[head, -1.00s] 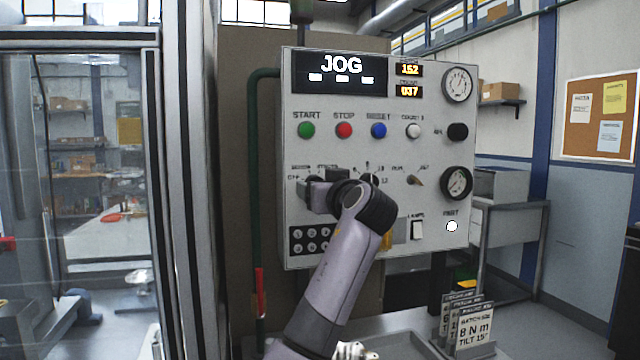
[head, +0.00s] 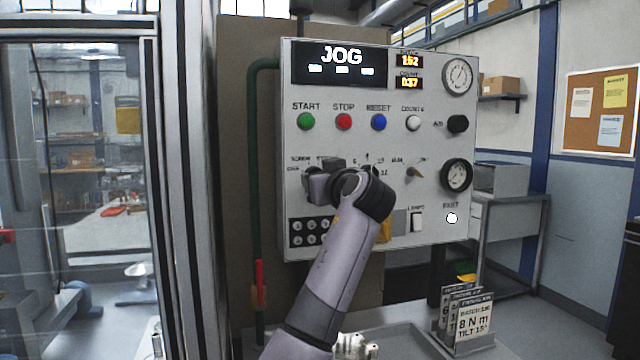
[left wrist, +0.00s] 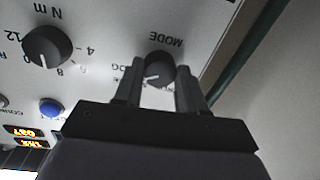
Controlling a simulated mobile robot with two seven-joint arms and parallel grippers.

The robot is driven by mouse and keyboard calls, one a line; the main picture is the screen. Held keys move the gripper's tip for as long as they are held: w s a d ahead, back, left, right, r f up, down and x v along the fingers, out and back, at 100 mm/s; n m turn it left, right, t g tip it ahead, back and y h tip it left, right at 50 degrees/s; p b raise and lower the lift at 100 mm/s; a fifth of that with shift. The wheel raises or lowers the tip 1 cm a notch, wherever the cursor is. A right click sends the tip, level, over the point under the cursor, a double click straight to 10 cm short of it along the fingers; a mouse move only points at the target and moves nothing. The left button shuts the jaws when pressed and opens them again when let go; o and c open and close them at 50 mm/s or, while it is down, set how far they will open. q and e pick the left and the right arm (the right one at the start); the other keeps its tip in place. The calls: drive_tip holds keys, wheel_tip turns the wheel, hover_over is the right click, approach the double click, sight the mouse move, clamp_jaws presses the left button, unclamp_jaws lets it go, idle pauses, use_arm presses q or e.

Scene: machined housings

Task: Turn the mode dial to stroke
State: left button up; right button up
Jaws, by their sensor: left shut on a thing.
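The mode dial (left wrist: 158,70) is a dark round knob with a white pointer mark, below the MODE lettering in the left wrist view. My left gripper (left wrist: 158,80) has one finger on each side of it and is shut on it. In the head view my left gripper (head: 320,180) is against the lower left of the control panel (head: 300,85) and hides the dial. The display (head: 342,62) at the panel's top reads JOG. The stroke label cannot be read clearly. My right gripper is not in view.
A second dial (left wrist: 47,46) marked N m sits beside the mode dial. Green, red, blue and white buttons run in a row above my gripper. A rocker switch (head: 417,222) is at lower right. Batch cards (head: 472,322) stand on the table below.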

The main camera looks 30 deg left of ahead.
use_arm(q)
drive_tip(key=shift+n+h+b, duration=0.3)
drive_tip(key=shift+n+b, duration=0.8)
drive_tip(key=shift+n, duration=2.6)
drive_tip(key=o, duration=1.1)
drive_tip(key=shift+r, duration=0.1)
drive_tip(key=shift+c, duration=0.2)
drive_tip(key=b+v, duration=0.2)
drive_tip(key=v, duration=0.5)
